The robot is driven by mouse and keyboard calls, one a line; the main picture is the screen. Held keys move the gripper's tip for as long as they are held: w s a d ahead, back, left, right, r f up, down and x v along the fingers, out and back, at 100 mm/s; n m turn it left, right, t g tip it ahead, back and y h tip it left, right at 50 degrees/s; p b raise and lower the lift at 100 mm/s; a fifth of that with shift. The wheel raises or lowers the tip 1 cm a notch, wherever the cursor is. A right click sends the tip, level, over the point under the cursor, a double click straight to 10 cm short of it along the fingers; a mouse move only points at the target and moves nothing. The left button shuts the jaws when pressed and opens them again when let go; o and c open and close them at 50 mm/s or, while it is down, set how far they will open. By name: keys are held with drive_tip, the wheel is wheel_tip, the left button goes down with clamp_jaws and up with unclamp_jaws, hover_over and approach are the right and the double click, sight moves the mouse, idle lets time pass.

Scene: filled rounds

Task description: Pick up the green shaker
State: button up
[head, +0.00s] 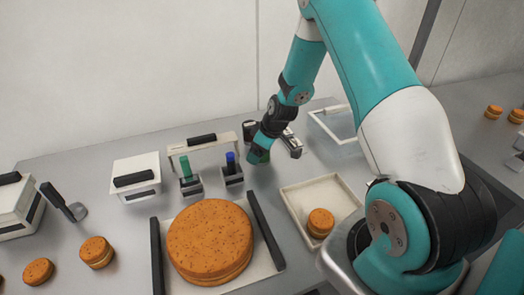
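The green shaker (185,168) is a narrow green cylinder. It stands upright in a small grey holder (190,187) behind the large round cake, left of a similar blue shaker (231,161). My arm reaches down from the upper right, and its wrist is to the right of both shakers. What seems to be my gripper (291,145) is a dark and silver part beside the wrist, apart from the green shaker. Its fingers are too small and too hidden to show whether they are open or shut.
A large orange-brown round (210,240) lies on a tray with dark handles (157,258). A shallow cream tray (345,190) holds one small round (320,222). A white box (134,166) and a white rack (203,155) stand near the holders. A dark-handled tool (58,200) lies at left.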

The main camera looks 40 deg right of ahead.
drive_tip(key=c, duration=1.1)
drive_tip(key=shift+o, duration=0.2)
drive_tip(key=shift+r, duration=0.15)
